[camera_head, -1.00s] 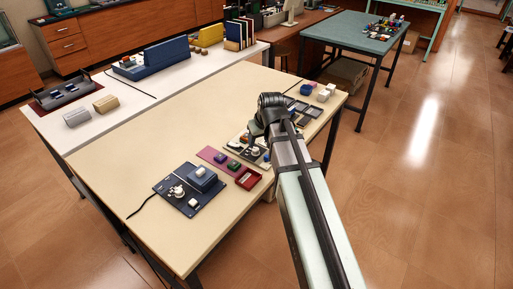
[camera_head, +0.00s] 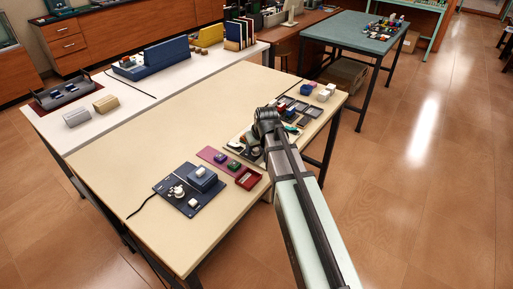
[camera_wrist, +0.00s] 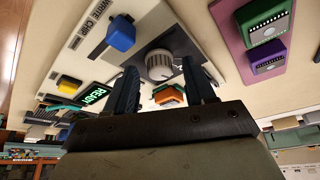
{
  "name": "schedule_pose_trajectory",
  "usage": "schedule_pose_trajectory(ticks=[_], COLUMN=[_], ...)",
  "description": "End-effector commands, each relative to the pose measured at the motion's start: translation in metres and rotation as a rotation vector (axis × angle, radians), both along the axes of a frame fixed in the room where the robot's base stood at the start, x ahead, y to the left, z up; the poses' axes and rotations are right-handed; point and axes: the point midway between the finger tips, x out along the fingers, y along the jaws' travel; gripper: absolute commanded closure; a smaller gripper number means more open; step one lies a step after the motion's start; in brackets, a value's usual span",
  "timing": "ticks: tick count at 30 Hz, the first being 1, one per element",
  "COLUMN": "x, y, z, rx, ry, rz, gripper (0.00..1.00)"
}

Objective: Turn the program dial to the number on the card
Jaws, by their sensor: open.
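The program dial (camera_wrist: 158,65), a light grey round knob on a dark square plate, shows in the wrist view on a pale panel (camera_wrist: 165,22). My gripper (camera_wrist: 159,69) is open, with its dark fingertips on either side of the dial in the picture; I cannot tell whether they touch it. A lit display (camera_wrist: 94,97) on the panel reads READY. A blue button (camera_wrist: 120,34) and a yellow button (camera_wrist: 69,83) sit on the panel. In the head view my arm hides most of the panel and the dial. I cannot make out a card with a readable number.
A purple mat (camera_wrist: 228,30) with a green block (camera_wrist: 268,20) and a purple block (camera_wrist: 266,56) lies beside the panel. In the head view, a red tray (camera_head: 248,178) and a dark blue board (camera_head: 178,207) with knobs stand nearby. The table's left part (camera_head: 120,170) is clear.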

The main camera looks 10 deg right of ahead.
Motion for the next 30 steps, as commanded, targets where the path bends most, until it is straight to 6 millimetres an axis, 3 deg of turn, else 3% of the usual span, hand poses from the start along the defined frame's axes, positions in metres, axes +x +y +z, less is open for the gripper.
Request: schedule_pose_trajectory(ticks=[2,18,30], x=[0.0000,-0.0002,-0.0006], y=[0.0000,0.0000,0.0010], z=[0.0001,0.0001,0.0002], rx=[0.000,0.000,-0.001], ry=[0.000,0.000,0.001], rz=[0.000,0.000,-0.080], gripper=[0.50,1.00,1.00])
